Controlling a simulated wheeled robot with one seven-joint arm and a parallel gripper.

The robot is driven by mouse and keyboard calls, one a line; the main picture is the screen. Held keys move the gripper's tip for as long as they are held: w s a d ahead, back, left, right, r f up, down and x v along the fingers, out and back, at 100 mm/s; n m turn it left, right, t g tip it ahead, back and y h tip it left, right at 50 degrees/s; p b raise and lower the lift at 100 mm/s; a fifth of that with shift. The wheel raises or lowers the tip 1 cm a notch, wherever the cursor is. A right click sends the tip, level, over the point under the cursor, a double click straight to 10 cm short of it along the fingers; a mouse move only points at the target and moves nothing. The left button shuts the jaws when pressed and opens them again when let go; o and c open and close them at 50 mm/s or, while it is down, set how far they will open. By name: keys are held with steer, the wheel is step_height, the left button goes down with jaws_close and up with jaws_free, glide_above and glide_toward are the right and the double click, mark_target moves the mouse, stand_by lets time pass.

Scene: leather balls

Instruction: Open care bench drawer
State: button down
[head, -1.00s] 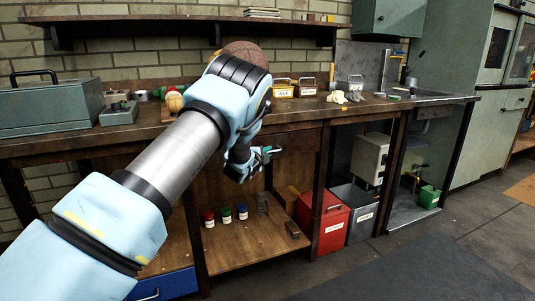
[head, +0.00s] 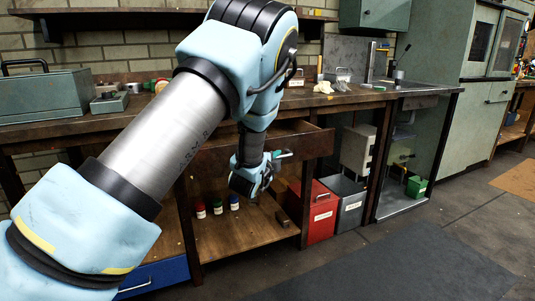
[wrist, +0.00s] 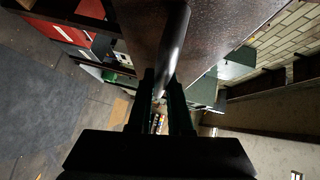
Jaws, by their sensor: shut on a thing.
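The care bench drawer (head: 308,146) is brown wood and sits under the bench top, left of the bins. It stands pulled out toward me, with its front well ahead of the bench edge and part of its open inside showing. My gripper (head: 270,166) is in front of the drawer, partly hidden by my wrist. In the wrist view my gripper (wrist: 167,92) is shut on the dark round drawer handle (wrist: 174,45), with the brown drawer front (wrist: 218,38) just beyond it. My arm covers the drawer's left part in the head view.
Below the drawer, a shelf (head: 235,232) holds red, green and blue jars. A red bin (head: 320,215) and a grey bin (head: 347,205) stand to the right. A blue drawer (head: 160,278) is at lower left. The floor in front is clear.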

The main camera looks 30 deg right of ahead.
steer(key=s+a, duration=0.1)
steer(key=s, duration=1.2)
steer(key=shift+a+b, duration=0.3)
steer(key=c, duration=0.9)
jaws_free()
steer(key=shift+w, duration=0.1)
steer(key=shift+o, duration=0.2)
steer(key=v, duration=1)
steer(key=shift+s+a, duration=0.25)
steer(key=shift+a, duration=0.05)
